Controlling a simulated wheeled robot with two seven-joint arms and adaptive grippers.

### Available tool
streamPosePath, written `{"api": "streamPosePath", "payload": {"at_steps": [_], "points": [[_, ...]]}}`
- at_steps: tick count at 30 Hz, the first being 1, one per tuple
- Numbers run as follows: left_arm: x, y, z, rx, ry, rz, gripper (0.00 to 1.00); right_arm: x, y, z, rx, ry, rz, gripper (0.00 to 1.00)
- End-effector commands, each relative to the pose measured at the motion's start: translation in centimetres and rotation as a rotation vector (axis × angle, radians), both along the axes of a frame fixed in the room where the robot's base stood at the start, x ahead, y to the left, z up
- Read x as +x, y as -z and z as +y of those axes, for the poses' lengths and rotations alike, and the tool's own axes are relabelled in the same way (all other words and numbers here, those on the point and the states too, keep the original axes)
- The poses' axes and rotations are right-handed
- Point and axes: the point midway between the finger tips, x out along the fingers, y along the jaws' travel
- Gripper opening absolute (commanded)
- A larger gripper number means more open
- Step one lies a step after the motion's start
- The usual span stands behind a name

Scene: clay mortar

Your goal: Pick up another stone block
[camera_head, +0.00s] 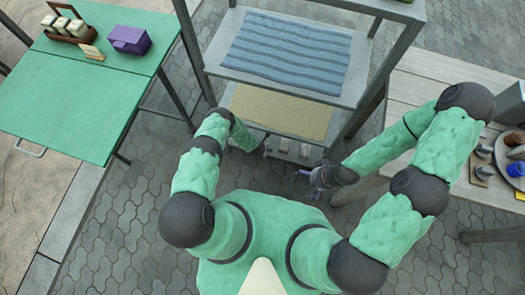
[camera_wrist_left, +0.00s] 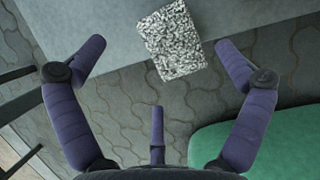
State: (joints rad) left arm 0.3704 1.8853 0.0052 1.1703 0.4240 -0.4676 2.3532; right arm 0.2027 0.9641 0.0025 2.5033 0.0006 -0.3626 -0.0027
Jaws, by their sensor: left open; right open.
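In the left wrist view a speckled grey-white stone block (camera_wrist_left: 172,40) lies at the edge of a grey shelf (camera_wrist_left: 100,40), partly jutting past it. My left gripper (camera_wrist_left: 160,58) is open and empty, its purple fingers spread to either side just short of the block. In the head view small grey blocks (camera_head: 304,150) sit on the low shelf of the rack, near the end of my left arm; the left fingers are hardly visible there. My right gripper (camera_head: 306,180) is open and apart from the blocks, to their lower right.
The rack holds a blue striped cloth (camera_head: 287,52) above a tan mat (camera_head: 280,110). A green table (camera_head: 75,95) with a purple box (camera_head: 130,40) stands left. A wooden table (camera_head: 425,90) with a blue cup (camera_head: 515,169) stands right. Paved floor lies between.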

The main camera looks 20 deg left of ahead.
Motion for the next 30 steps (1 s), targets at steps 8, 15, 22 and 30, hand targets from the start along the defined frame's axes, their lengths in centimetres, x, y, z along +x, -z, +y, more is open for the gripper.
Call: {"api": "streamPosePath", "payload": {"at_steps": [8,15,22,30], "points": [[0.6,3.1,-0.4,-0.001,0.001,0.0,1.0,0.0,2.5,0.0,0.0,0.0,0.0,1.0],[1.4,4.8,-0.3,-0.001,0.001,0.0,1.0,0.0,3.9,0.0,0.0,0.0,0.0,1.0],[1.5,4.8,-0.3,0.0,0.001,0.0,1.0,0.0,3.9,0.0,0.0,0.0,0.0,1.0],[1.5,4.8,-0.3,-0.001,0.001,0.001,0.49,0.0,3.9,0.0,0.0,0.0,0.0,1.0]]}}
